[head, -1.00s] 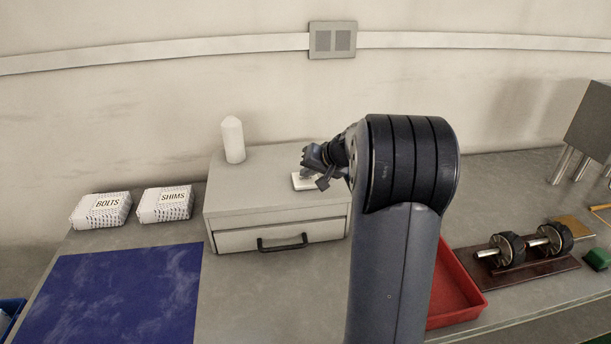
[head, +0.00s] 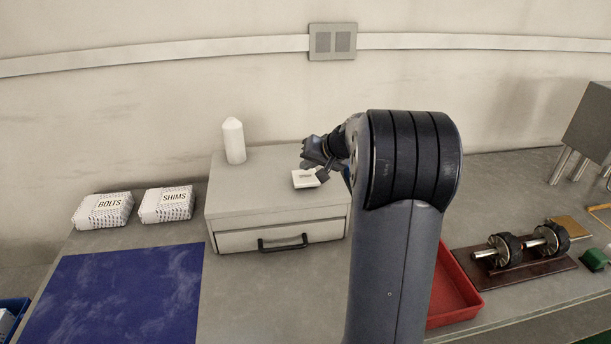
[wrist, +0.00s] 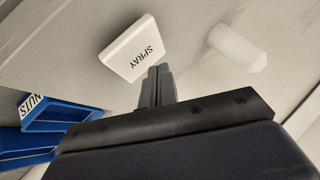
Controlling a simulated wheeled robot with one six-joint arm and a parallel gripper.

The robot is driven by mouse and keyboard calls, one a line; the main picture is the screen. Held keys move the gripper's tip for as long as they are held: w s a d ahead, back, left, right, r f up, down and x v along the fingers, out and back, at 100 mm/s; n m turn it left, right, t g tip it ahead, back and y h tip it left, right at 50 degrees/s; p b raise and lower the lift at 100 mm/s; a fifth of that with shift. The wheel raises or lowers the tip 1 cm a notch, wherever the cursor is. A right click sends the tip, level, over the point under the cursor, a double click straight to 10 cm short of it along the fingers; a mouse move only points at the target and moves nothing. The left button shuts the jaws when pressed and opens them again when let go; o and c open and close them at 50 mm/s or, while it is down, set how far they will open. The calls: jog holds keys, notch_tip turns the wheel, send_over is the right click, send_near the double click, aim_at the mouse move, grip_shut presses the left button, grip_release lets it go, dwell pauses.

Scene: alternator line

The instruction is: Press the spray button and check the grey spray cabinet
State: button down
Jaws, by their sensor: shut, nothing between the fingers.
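The white spray button (head: 305,178), a small block, sits on top of the grey cabinet (head: 250,192) near its right end. In the wrist view the button (wrist: 133,48) shows its label "SPRAY". My gripper (head: 308,164) is over the button in the head view; its shut, empty fingers also show in the wrist view (wrist: 158,78), beside the button's lower edge in the picture. They appear apart from it. The cabinet has a front panel with a black handle (head: 283,244), which looks closed. Its inside is hidden.
A white pointed cylinder (head: 233,140) stands at the cabinet's back left. A red tray (head: 452,290) and a rotor stand (head: 515,262) are right of my arm.

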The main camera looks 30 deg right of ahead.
aim_at(308, 178)
jog(key=shift+r+p, duration=1.2)
jog(key=shift+r, duration=1.1)
